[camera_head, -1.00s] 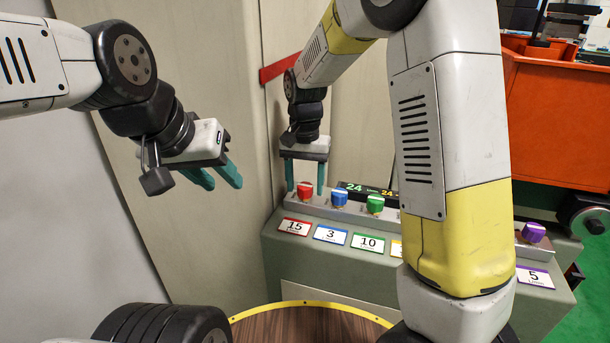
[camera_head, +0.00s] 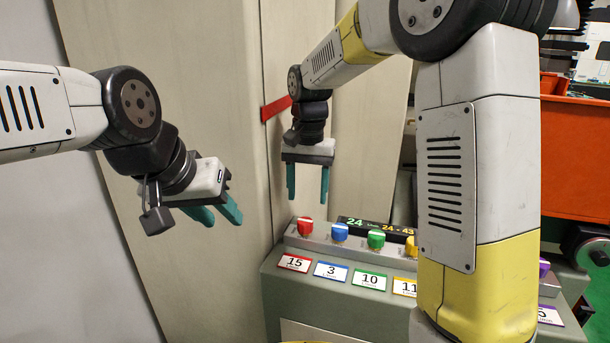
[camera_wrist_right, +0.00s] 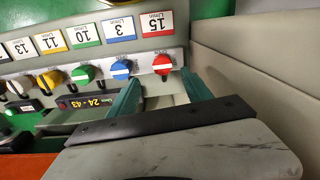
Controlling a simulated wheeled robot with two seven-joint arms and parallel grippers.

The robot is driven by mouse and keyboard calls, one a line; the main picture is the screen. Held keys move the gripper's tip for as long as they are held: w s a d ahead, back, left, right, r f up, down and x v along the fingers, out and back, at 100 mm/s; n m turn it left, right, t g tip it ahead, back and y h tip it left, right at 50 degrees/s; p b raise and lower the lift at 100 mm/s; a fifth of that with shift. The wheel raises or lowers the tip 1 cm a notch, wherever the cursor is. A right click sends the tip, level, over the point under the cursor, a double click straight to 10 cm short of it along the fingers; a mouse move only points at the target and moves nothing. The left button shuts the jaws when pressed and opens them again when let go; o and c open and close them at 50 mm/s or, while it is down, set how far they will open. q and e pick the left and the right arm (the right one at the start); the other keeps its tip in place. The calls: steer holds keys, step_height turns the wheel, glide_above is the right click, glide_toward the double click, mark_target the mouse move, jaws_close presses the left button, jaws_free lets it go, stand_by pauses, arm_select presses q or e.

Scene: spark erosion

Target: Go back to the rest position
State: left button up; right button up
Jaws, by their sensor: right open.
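My right gripper (camera_head: 308,182) hangs in the head view above the left end of the control console (camera_head: 330,302), its teal fingers apart and empty. Its fingertips are above the red knob (camera_head: 305,227) and apart from it. In the right wrist view the open fingers (camera_wrist_right: 160,95) show near the red knob (camera_wrist_right: 162,64) and the blue knob (camera_wrist_right: 121,69). My left gripper (camera_head: 218,213) is at the left of the head view, its teal fingers apart with nothing between them, in front of the pale panels.
The console bears a row of coloured knobs, such as blue (camera_head: 340,232) and green (camera_head: 376,239), number labels (camera_head: 369,281) and a display (camera_head: 376,227). My right arm hides part of it. An orange bin (camera_head: 575,155) stands at the right.

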steer(key=s+d+r+n+t+y, duration=0.1)
steer(key=s+d+r+t, duration=0.2)
steer(key=s+d, duration=0.4)
steer(key=s+d+r+n+t+y, duration=0.1)
steer(key=s+d, duration=0.5)
steer(key=s, duration=0.6)
step_height(320, 180, up, 2)
steer(key=shift+s+d+r+n+t, duration=0.15)
steer(key=shift+d+n+t, duration=0.3)
steer(key=shift+t, duration=0.55)
steer(key=shift+a, duration=0.1)
